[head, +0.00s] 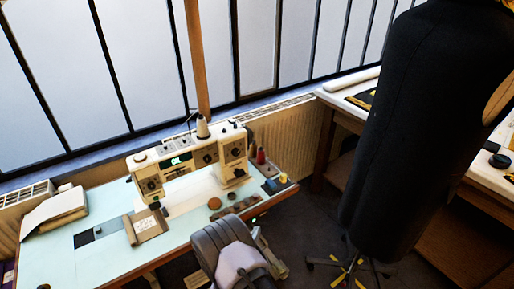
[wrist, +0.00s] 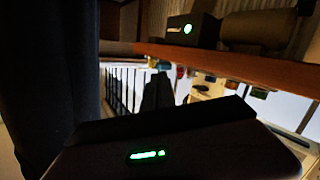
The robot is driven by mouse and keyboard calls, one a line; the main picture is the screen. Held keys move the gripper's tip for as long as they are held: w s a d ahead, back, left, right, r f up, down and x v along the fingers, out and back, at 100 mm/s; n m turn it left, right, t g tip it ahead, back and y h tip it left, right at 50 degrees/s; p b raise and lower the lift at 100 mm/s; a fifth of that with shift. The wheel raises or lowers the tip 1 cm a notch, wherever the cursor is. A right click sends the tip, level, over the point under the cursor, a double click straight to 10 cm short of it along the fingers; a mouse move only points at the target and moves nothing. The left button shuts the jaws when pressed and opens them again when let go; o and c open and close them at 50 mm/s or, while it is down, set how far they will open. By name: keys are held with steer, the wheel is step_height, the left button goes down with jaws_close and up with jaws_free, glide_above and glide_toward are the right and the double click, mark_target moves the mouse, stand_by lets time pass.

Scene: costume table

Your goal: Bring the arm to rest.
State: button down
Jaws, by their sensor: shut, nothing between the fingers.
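My arm (head: 232,252) shows at the bottom centre of the head view as dark grey and pale rounded parts in front of the sewing table. It looks folded, and its end is partly hidden behind its own links. In the wrist view my gripper (wrist: 165,120) is a dark block across the lower part, with a small row of green lights. It is shut and I see nothing held. The wrist picture is upside down and dim. The table edge (wrist: 215,62) runs across it, apart from the gripper.
A black dress form (head: 410,120) stands at right on a wheeled base and also shows at left in the wrist view (wrist: 45,80). Dark floor lies between.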

steer(key=w+r+m+g+y, duration=0.1)
steer(key=w+r+m, duration=0.15)
steer(key=r, duration=0.45)
steer(key=w+r+m+g+y, duration=0.15)
steer(key=w+r, duration=0.25)
steer(key=r, duration=0.4)
steer(key=s+d+r+g+y, duration=0.2)
steer(key=s+r+y, duration=0.15)
steer(key=r, duration=0.95)
steer(key=s+d+r+g+y, duration=0.2)
steer(key=s+d+r, duration=0.1)
steer(key=s+r, duration=0.75)
steer(key=s+d+g, duration=0.1)
steer(key=s+d, duration=0.2)
steer(key=s, duration=0.9)
steer(key=s+d+f+g+b, duration=0.1)
steer(key=s+d+g, duration=0.1)
steer(key=s, duration=1)
steer(key=shift+d+f+m, duration=0.3)
steer(key=shift+d, duration=0.1)
